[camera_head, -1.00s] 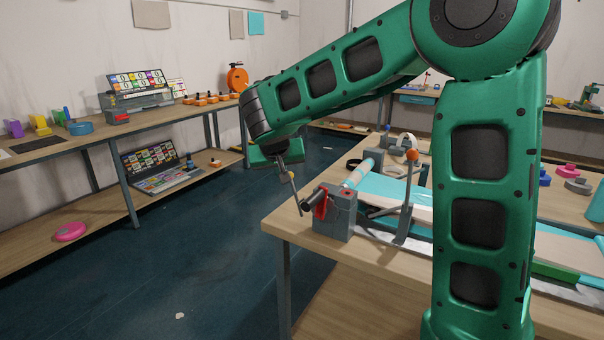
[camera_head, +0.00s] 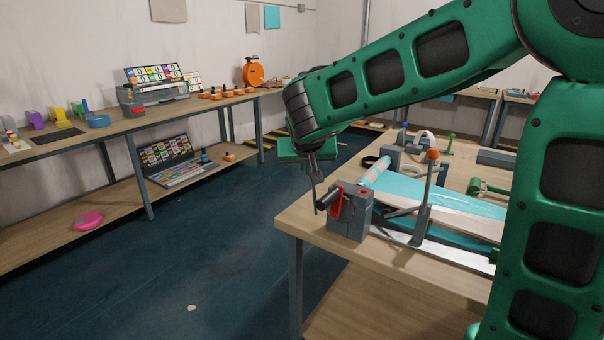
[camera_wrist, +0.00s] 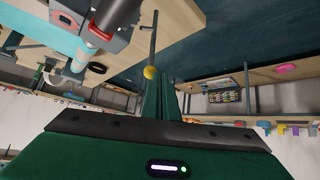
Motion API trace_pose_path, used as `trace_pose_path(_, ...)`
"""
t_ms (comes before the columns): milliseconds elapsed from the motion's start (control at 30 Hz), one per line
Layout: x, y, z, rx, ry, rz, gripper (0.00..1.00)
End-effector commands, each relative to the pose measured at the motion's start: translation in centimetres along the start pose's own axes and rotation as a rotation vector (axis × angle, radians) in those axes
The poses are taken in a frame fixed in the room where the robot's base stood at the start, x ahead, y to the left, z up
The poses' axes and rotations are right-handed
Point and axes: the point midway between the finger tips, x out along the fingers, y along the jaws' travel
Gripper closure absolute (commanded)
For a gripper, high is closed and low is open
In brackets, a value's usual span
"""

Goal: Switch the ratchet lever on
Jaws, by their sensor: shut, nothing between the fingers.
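A grey ratchet block (camera_head: 349,212) with red parts and a dark cylinder (camera_head: 327,200) sits at the near left corner of the workbench. The block also shows at the upper left of the wrist view (camera_wrist: 112,20). A thin grey rod (camera_head: 316,197) stands beside the cylinder's end; I cannot tell if they are joined. An upright grey lever with an orange knob (camera_head: 432,155) stands right of the block. My gripper (camera_head: 313,172) is shut, at the upper left of the block. In the wrist view, a yellow ball (camera_wrist: 150,72) is close to the fingertips; contact is unclear.
A teal and white track (camera_head: 455,205) and a roller (camera_head: 373,172) lie on the workbench beside the block. A long side table (camera_head: 170,122) with coloured items runs along the left wall. Dark floor (camera_head: 220,230) between them is open.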

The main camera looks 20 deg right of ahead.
Motion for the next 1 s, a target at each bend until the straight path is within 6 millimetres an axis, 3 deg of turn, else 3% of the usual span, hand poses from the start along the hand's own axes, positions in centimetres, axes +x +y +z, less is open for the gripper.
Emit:
trace_pose_path(500,-0.4,-0.3,-0.2,-0.001,0.000,0.000,1.00)
trace_pose_path(767,-1.2,-2.8,0.0,0.006,-0.002,0.006,1.00)
trace_pose_path(1000,-5.6,-2.4,0.0,0.011,0.003,0.011,1.00)
